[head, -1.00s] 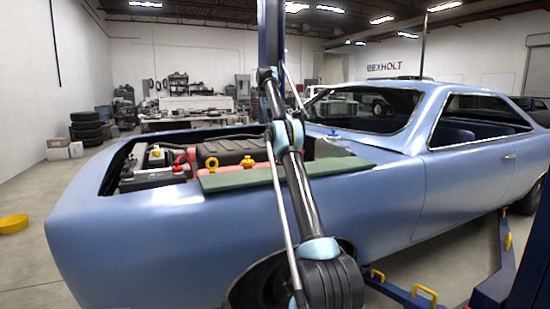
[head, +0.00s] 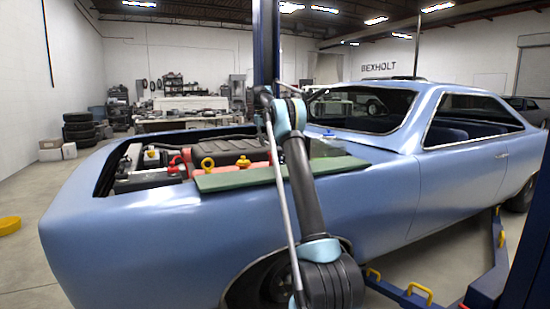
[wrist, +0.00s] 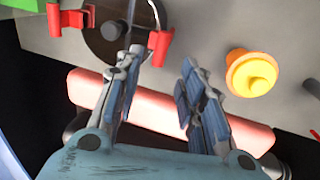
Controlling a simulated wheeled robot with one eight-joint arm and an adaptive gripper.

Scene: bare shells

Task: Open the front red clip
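In the wrist view two red clips show on a grey surface beside a dark round part (wrist: 118,38). One red clip (wrist: 160,46) is just beyond my left finger; the other red clip (wrist: 62,18) is at the upper left. I cannot tell for sure which is the front one. My gripper (wrist: 162,58) is open and empty, its fingers apart, the left fingertip close to the nearer clip; contact is unclear. In the head view small red parts (head: 176,163) show in the blue car's engine bay, too small to tell apart. My gripper is hidden there.
A yellow knob (wrist: 252,72) stands right of my gripper. A pinkish-red bar (wrist: 155,106) lies behind the fingers. A green block (wrist: 22,5) is at the upper left corner. In the head view a green mat (head: 232,181) covers the fender (head: 140,230), and a blue lift post (head: 265,45) stands behind.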

